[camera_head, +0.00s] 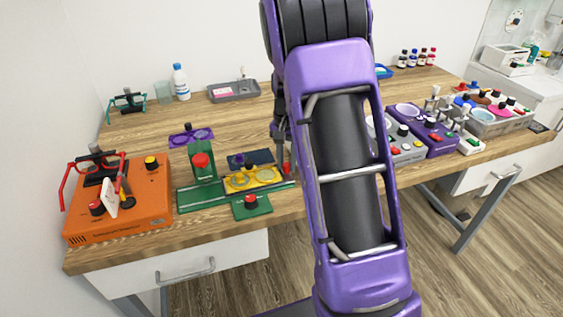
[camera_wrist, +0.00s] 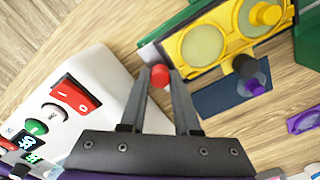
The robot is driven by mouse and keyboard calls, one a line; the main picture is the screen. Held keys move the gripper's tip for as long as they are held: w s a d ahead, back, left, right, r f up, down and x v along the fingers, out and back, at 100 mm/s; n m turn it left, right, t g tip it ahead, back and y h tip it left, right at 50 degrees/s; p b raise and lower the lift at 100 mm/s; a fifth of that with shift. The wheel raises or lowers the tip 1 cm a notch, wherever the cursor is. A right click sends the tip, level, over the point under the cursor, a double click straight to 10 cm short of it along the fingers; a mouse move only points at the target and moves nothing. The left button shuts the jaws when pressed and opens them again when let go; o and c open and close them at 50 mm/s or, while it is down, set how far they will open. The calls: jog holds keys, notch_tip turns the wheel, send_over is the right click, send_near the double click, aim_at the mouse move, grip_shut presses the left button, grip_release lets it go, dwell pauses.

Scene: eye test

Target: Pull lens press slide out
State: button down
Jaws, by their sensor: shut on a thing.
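The lens press (camera_head: 203,188) is a green frame with a red-topped post near the table's front edge, left of my arm. Its yellow slide (camera_head: 240,184) carries two round lens seats and extends to the right of the post. The slide also shows in the wrist view (camera_wrist: 190,48), at the upper right. A small red knob (camera_wrist: 160,74) sits by the slide's near end. My gripper (camera_wrist: 160,82) is shut on this knob, one finger on each side. In the head view my gripper (camera_head: 284,158) is at the slide's right end, partly hidden by my arm.
A dark blue plate (camera_wrist: 218,101) lies beside the slide. A white device (camera_wrist: 88,72) with a red switch stands close to my fingers. An orange machine (camera_head: 140,208) stands at the left. A purple two-ring piece (camera_head: 180,140) lies behind the press. Grey (camera_head: 405,158) and purple devices stand right.

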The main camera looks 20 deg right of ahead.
jog(key=shift+d, duration=0.3)
jog(key=c, duration=0.6)
grip_release()
jog(key=shift+c, duration=0.2)
notch_tip(320, 180, up, 18)
jog(key=p, duration=0.1)
jog(key=shift+f+p, duration=0.25)
jog(key=shift+p, duration=0.15)
jog(key=shift+a, duration=0.1)
